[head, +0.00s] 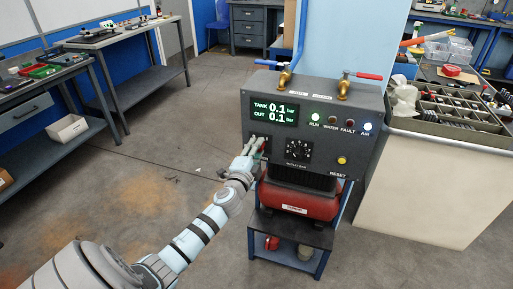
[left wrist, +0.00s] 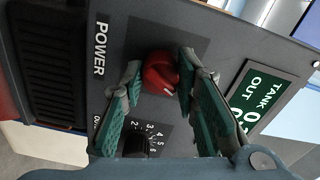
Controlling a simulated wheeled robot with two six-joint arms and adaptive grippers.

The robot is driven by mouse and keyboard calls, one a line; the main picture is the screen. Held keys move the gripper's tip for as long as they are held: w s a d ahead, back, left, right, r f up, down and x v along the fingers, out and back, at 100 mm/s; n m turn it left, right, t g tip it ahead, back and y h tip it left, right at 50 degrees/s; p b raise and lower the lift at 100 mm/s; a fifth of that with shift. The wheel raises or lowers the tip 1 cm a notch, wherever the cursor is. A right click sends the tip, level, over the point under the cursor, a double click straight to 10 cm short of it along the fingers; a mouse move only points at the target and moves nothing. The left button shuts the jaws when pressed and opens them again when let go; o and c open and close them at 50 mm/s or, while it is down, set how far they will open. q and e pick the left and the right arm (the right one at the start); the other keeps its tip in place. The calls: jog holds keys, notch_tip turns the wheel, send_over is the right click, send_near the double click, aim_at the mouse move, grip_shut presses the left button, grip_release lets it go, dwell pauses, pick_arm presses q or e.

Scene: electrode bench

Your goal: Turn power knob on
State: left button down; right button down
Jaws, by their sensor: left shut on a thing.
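The power knob is red (left wrist: 160,73) and sits beside the word POWER in the left wrist view. In the head view it is mostly hidden by my left gripper (head: 256,144). My left gripper's teal-padded fingers (left wrist: 160,85) are closed around the knob, one on each side. The control box (head: 322,172) is dark grey. Its display (head: 274,112) reads TANK 0.1 bar and OUT 0.1 bar. My right gripper is not in view.
A black numbered dial (head: 299,150) sits right of the knob, close to my fingers. A yellow RESET button (head: 342,160) is farther right. A red tank (head: 300,200) is below.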

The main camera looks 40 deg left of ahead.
pick_arm(q)
jog(key=shift+m+p, duration=0.35)
jog(key=shift+m, duration=1.15)
jog(key=shift+f, duration=0.1)
jog(key=c, duration=1.2)
grip_release()
jog(key=shift+c, duration=0.2)
jog(key=v, duration=1.2)
